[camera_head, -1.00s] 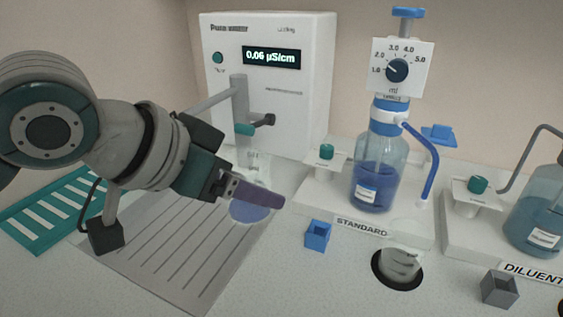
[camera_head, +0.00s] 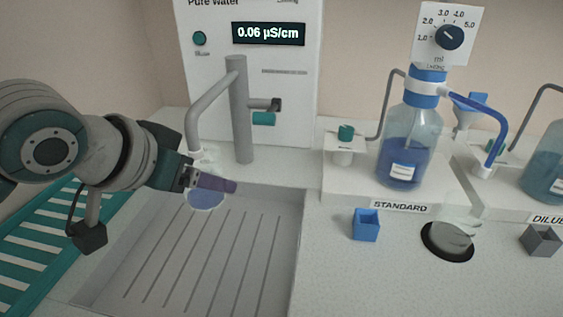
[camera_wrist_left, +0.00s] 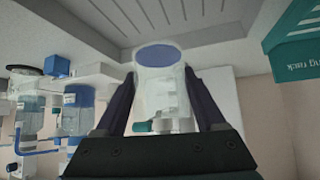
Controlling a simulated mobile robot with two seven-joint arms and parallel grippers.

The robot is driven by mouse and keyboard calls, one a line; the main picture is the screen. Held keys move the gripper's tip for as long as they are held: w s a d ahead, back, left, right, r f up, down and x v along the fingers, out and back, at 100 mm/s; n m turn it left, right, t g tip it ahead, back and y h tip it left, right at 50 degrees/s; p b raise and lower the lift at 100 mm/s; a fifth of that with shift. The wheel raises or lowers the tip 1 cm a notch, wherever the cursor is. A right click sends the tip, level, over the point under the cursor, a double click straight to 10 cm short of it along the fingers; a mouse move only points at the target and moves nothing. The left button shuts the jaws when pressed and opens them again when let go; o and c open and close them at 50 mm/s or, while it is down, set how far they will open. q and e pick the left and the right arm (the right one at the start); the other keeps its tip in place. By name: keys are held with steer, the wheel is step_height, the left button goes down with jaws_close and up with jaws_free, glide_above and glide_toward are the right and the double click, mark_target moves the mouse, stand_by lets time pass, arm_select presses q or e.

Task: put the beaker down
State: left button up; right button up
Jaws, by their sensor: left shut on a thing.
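The clear beaker (camera_head: 206,201) has a blue round patch at its lower end in the head view. It also shows in the left wrist view (camera_wrist_left: 160,88), between my two dark fingers. My left gripper (camera_head: 214,184) is shut on the beaker and partly hides it. In the head view the beaker appears at the back of the ribbed grey sink tray (camera_head: 262,250), near the spout (camera_head: 194,150) of the pure water unit. I cannot tell whether its base touches anything. My right gripper is not in view.
The pure water unit (camera_head: 300,100) stands behind the tray. A teal rack (camera_head: 40,245) lies to the left. To the right are the STANDARD bottle (camera_head: 408,150), a blue cube-shaped holder (camera_head: 366,226), a dark round hole (camera_head: 447,242) with a clear vessel, and a grey holder (camera_head: 541,240).

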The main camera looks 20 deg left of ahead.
mark_target(197, 209)
arm_select(q)
step_height(197, 209, down, 6)
steer(key=shift+s+r+b, duration=0.1)
steer(key=shift+b, duration=0.6)
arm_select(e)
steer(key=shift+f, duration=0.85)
arm_select(q)
steer(key=shift+f+b, duration=0.55)
steer(key=shift+f, duration=1.4)
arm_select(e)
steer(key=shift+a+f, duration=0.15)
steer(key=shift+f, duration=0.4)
arm_select(q)
steer(key=shift+f, duration=0.15)
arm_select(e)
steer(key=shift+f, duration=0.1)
arm_select(q)
steer(key=o, duration=1.3)
